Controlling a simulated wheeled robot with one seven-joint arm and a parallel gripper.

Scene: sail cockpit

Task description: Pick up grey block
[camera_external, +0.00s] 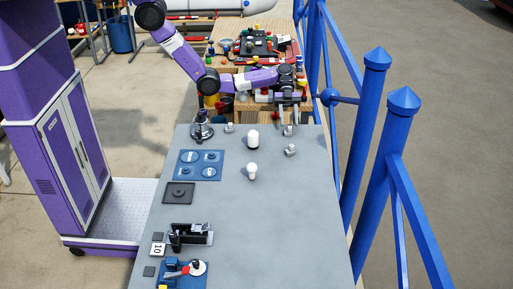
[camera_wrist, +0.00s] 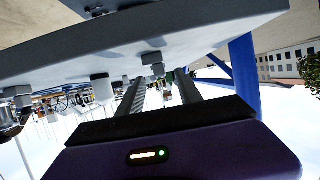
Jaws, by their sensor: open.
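Several small grey pieces stand on the grey table (camera_external: 225,225). One grey piece (camera_external: 290,150) lies near the right edge, another (camera_external: 288,130) stands close behind it, and a third (camera_external: 229,127) is further left. I cannot tell for sure which is the grey block. My gripper (camera_external: 290,112) is open and empty at the table's far end, by the grey piece behind. In the wrist view the picture is upside down, with the table along the top. A grey block-like piece (camera_wrist: 152,58) shows there just beyond and between the two open fingers (camera_wrist: 160,78).
Two white bulb-like pieces (camera_external: 252,139) (camera_external: 252,171) stand mid-table. A dark knobbed piece (camera_external: 202,127), a blue plate (camera_external: 200,165) and fixtures (camera_external: 190,235) line the left side. A blue railing (camera_external: 368,140) runs along the right. A cluttered workbench (camera_external: 250,60) is behind.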

